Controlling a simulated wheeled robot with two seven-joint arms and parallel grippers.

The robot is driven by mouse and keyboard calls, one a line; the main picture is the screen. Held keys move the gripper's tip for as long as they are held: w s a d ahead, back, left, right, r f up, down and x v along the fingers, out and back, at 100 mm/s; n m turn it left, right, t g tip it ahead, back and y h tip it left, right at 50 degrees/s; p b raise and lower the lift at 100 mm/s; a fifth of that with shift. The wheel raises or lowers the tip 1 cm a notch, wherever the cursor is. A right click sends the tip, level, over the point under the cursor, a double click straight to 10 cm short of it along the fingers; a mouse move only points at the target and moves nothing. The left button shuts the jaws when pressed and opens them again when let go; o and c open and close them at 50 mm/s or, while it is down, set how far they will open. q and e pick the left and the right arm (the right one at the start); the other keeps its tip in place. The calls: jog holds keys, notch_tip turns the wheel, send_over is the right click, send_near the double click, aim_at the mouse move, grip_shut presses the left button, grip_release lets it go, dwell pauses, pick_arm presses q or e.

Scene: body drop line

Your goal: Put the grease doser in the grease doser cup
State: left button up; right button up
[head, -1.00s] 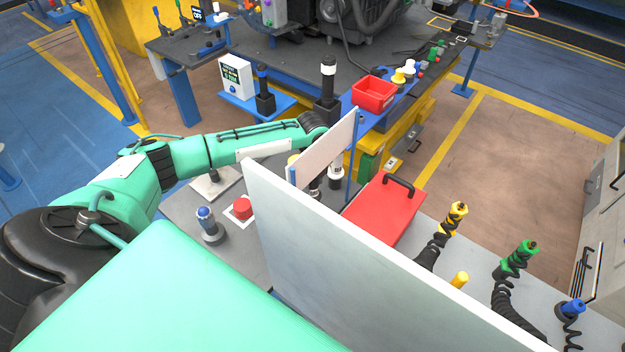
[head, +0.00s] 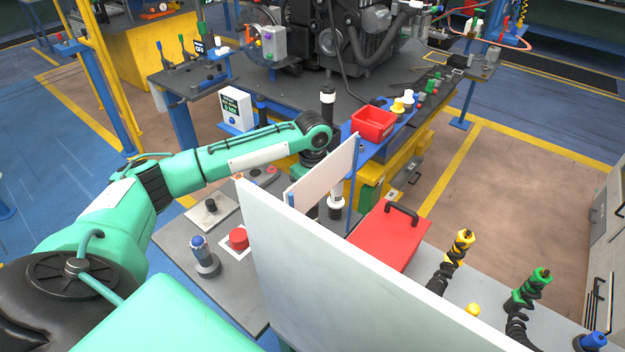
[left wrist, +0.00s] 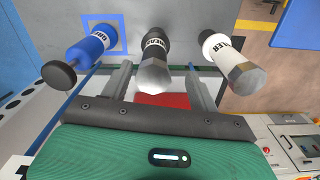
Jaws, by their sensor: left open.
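In the left wrist view, a blue bottle (left wrist: 88,47), with a label that seems to start "GR", stands at the left inside a blue square outline (left wrist: 122,25). I take it as the grease doser. A black bottle (left wrist: 154,62) is in the middle, and a white bottle lettered "ALER" (left wrist: 229,62) is at the right. My left gripper (left wrist: 160,82) is open, its fingers either side of the black bottle's line; I cannot tell if they touch it. In the head view, a white panel partly hides this gripper. I cannot identify the grease doser cup. My right gripper is not seen.
A white panel (head: 325,172) and a larger pale panel (head: 330,270) stand close to my left arm. A red box (head: 385,238) with a black handle sits right of them. A red button (head: 238,239) and a blue-topped post (head: 205,258) are at the left.

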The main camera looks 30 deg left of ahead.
pick_arm(q)
notch_tip(320, 180, up, 7)
jog(key=shift+r+b, duration=0.1)
jog(key=shift+b, duration=0.5)
